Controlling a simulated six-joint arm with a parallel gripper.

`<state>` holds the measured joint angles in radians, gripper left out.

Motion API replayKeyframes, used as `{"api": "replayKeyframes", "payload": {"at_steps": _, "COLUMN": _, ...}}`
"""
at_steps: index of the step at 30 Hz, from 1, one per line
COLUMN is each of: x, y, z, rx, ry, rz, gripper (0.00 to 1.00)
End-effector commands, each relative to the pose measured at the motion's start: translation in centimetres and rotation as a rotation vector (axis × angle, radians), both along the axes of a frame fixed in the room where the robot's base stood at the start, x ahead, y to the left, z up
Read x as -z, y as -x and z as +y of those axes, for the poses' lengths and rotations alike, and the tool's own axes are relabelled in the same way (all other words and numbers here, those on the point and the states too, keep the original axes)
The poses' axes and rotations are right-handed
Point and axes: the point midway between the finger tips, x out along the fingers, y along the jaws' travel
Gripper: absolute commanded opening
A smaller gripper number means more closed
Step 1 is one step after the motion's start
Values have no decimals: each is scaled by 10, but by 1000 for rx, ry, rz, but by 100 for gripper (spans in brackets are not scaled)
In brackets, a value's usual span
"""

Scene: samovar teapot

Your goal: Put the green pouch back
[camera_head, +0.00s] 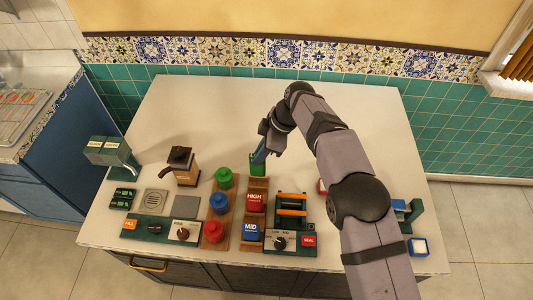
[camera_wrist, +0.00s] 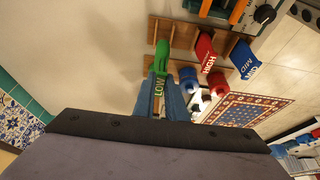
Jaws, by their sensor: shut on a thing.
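The green pouch (camera_head: 258,168), marked LOW, is at the back end of a wooden rack (camera_head: 258,184). My gripper (camera_head: 264,155) is shut on it from above. In the wrist view the green pouch (camera_wrist: 162,58) stands between the blue fingers of my gripper (camera_wrist: 167,88), by the rack's end. I cannot tell whether its base rests in the slot. The red HIGH pouch (camera_head: 255,201) and the blue MID pouch (camera_head: 252,230) stand in the same rack, in line in front of it.
Left of the rack, green (camera_head: 224,177), blue (camera_head: 219,203) and red (camera_head: 213,231) canisters stand on a wooden strip. A sealing device (camera_head: 291,214) is at the right. A wooden grinder (camera_head: 182,165) stands further left. The back of the table is clear.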

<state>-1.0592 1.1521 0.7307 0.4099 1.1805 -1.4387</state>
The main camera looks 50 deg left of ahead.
Motion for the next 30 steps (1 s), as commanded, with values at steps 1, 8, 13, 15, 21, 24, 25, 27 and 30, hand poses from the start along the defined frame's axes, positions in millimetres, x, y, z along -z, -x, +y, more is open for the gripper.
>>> {"api": "replayKeyframes", "payload": {"at_steps": 1, "x": 0, "y": 0, "z": 1, "rx": 0, "ry": 0, "rz": 0, "gripper": 0}}
{"api": "replayKeyframes", "payload": {"at_steps": 8, "x": 3, "y": 1, "z": 1, "rx": 0, "ry": 0, "rz": 0, "gripper": 0}}
{"api": "replayKeyframes", "payload": {"at_steps": 13, "x": 11, "y": 1, "z": 1, "rx": 0, "ry": 1, "rz": 1, "gripper": 0}}
{"api": "replayKeyframes", "payload": {"at_steps": 15, "x": 15, "y": 1, "z": 0, "rx": 0, "ry": 1, "rz": 1, "gripper": 0}}
{"api": "replayKeyframes", "payload": {"at_steps": 21, "x": 25, "y": 1, "z": 0, "rx": -1, "ry": 0, "rz": 0, "gripper": 0}}
{"api": "replayKeyframes", "payload": {"at_steps": 24, "x": 29, "y": 1, "z": 0, "rx": -1, "ry": 0, "rz": 0, "gripper": 0}}
{"api": "replayKeyframes", "payload": {"at_steps": 25, "x": 29, "y": 1, "z": 0, "rx": -1, "ry": 0, "rz": 0, "gripper": 0}}
{"api": "replayKeyframes", "payload": {"at_steps": 27, "x": 30, "y": 1, "z": 0, "rx": -1, "ry": 0, "rz": 0, "gripper": 0}}
{"api": "replayKeyframes", "payload": {"at_steps": 30, "x": 31, "y": 1, "z": 0, "rx": -1, "ry": 0, "rz": 0, "gripper": 0}}
